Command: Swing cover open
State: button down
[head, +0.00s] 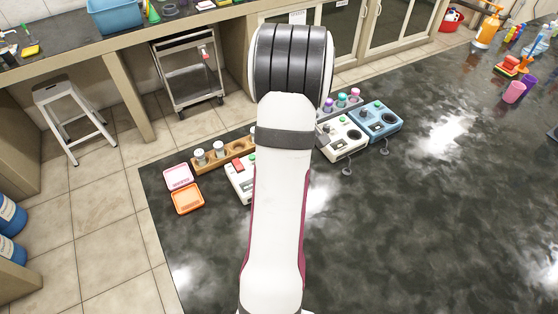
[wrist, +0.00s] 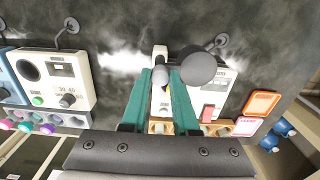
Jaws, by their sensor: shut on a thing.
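A white device (head: 240,185) with a red part (head: 238,164) stands on the dark bench, partly hidden behind my arm in the head view. In the wrist view the same device (wrist: 225,88) lies right of my gripper, with its red part (wrist: 208,113) beside the right finger. My gripper (wrist: 166,72) has teal fingers that converge on a small grey part (wrist: 158,76) over a white surface. The fingers hide much of what they hold. A rounded grey piece (wrist: 196,66) sits just right of the fingertips. I cannot tell which piece is the cover. My arm hides the gripper in the head view.
Another white device (head: 343,138) and a blue device (head: 376,120) stand right of my arm. A wooden rack (head: 218,158), a pink tray (head: 178,177) and an orange tray (head: 187,199) lie left. The near and right bench top is mostly clear.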

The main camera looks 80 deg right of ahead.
jog(key=c, duration=1.3)
grip_release()
grip_shut()
jog(key=n, duration=0.7)
jog(key=shift+n, duration=0.3)
jog(key=n, duration=0.4)
jog(key=o, duration=1.2)
grip_release()
jog(key=shift+r, duration=0.1)
jog(key=shift+r, duration=3.45)
